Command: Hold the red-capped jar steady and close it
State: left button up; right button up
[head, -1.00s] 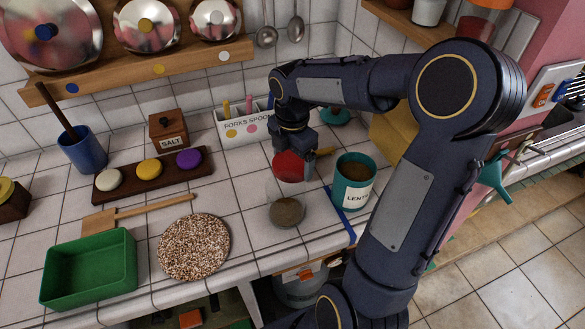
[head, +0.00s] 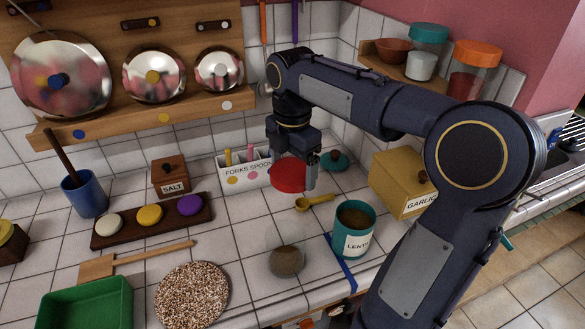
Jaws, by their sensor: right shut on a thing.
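The jar (head: 287,262) is a small clear one with brown contents, standing open on the white tiled counter. Its glass walls are hard to make out. The red cap (head: 288,178) is in my right gripper (head: 291,170), which is shut on it and holds it up in the air, apart from the jar and above it in the picture. One finger shows at the cap's right side; the other is partly hidden. My left gripper is not in view.
The teal lentil canister (head: 354,230) stands open just right of the jar, by a blue strip (head: 341,262). A yellow scoop (head: 315,201) lies behind. A speckled round mat (head: 191,294) is left of the jar. A garlic box (head: 400,182) stands behind my right arm.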

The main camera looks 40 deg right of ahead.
aim_at(285, 239)
jog(key=k, duration=1)
